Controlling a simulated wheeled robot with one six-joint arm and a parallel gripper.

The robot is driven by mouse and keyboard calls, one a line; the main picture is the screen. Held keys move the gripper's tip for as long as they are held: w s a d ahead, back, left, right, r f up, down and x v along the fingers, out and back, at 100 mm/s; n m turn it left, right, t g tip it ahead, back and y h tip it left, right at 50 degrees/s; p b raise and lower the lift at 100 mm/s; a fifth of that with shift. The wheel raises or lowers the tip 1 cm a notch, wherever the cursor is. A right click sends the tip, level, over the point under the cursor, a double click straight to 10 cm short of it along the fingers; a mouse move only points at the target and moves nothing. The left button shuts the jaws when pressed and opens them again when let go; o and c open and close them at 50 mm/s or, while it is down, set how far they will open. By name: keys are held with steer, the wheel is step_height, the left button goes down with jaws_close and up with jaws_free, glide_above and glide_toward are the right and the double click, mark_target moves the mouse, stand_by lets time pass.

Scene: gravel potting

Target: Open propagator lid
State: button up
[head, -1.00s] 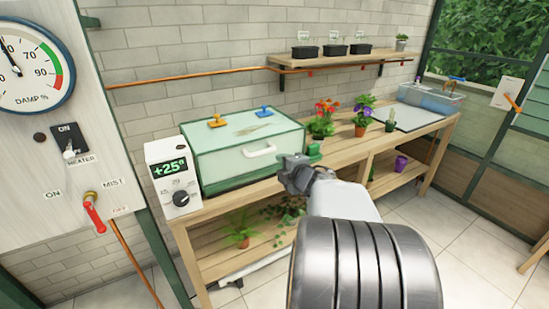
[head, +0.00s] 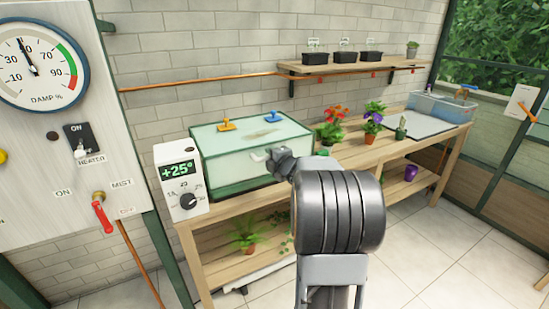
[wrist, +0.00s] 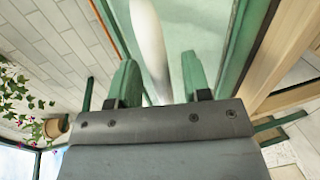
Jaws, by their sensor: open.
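The propagator (head: 230,169) is a pale, see-through box with green edges on the bench, and its lid (head: 240,131) is shut. The white handle (head: 258,156) is on its front, partly hidden behind my gripper in the head view. My gripper (head: 280,161) is at the handle's right end. In the wrist view, the green fingers of my gripper (wrist: 160,78) are apart, and the white handle (wrist: 148,40) runs between them. Whether either finger touches it I cannot tell.
A yellow knob (head: 227,124) and a blue knob (head: 273,116) stand on the lid. A white heater box (head: 181,181) reading +25° is just left of the propagator. Flowering plants (head: 328,131) stand to its right. A shelf (head: 350,67) hangs on the wall above.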

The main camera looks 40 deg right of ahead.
steer(key=shift+w+f, duration=0.1)
steer(key=shift+w, duration=0.3)
jaws_close()
